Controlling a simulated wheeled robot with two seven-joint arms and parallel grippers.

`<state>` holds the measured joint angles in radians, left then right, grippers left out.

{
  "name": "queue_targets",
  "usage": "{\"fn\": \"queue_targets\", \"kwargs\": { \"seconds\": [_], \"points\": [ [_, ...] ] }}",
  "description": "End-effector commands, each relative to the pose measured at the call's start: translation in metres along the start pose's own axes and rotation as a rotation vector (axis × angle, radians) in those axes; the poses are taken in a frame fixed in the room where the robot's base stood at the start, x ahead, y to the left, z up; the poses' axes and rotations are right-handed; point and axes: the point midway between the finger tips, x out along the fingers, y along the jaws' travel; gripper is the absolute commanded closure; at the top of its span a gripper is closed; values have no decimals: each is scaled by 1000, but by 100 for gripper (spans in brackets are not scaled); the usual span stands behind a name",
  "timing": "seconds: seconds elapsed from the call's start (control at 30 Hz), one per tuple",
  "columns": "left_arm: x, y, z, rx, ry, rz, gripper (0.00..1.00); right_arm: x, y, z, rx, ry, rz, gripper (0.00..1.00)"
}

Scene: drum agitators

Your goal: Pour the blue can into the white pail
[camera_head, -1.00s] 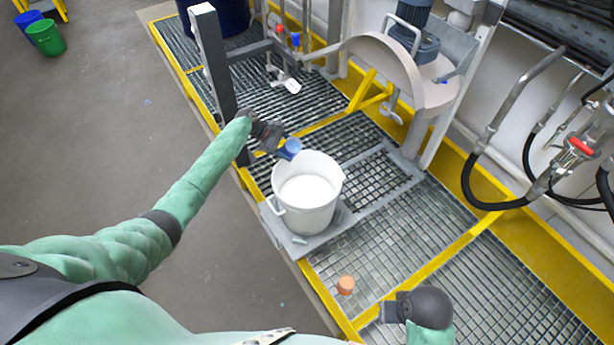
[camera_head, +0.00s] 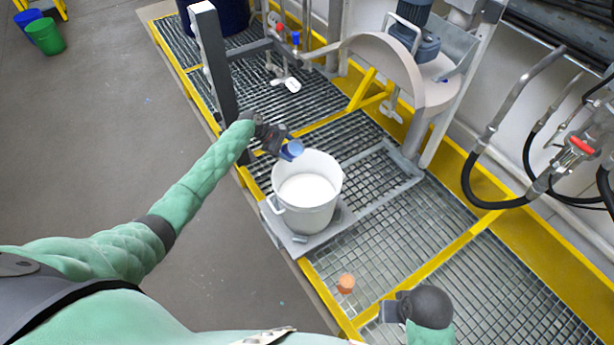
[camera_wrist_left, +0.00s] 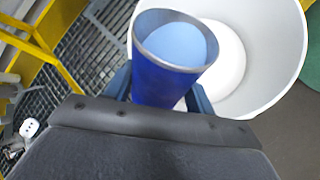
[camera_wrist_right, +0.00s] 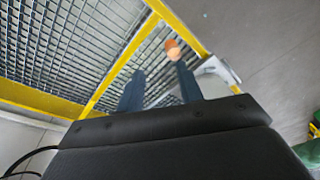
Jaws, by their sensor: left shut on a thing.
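The blue can (camera_head: 291,150) is held by my left gripper (camera_head: 283,144) at the upper left rim of the white pail (camera_head: 307,217). In the left wrist view the can (camera_wrist_left: 160,82) sits between the two fingers, its open mouth showing light blue contents, with the pail (camera_wrist_left: 285,85) just beyond it. The can looks tilted somewhat toward the pail; no stream shows. White contents show inside the pail. My right gripper (camera_head: 392,311) is over the grating at lower right. In the right wrist view its fingers (camera_wrist_right: 160,88) stand apart with nothing between them.
The pail stands on a grey platform (camera_head: 297,247) on the grating. A small orange cup (camera_head: 346,283) stands on the grating near my right gripper. A grey post (camera_head: 220,80) rises close to my left arm. A mixer motor (camera_head: 415,30) and hoses are behind.

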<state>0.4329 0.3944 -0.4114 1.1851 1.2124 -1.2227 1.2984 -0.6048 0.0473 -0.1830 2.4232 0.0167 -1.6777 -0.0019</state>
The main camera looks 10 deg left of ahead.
Motion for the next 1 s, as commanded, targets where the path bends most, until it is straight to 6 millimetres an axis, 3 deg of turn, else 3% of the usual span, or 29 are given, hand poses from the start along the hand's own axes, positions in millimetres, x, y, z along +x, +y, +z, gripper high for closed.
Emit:
{"fn": "queue_targets", "kwargs": {
  "seconds": [1.0],
  "points": [
    [5, -3, 0, 75, 110, 31, 75, -8, -4, -3, -6, 28, -10, 64]
  ]
}}
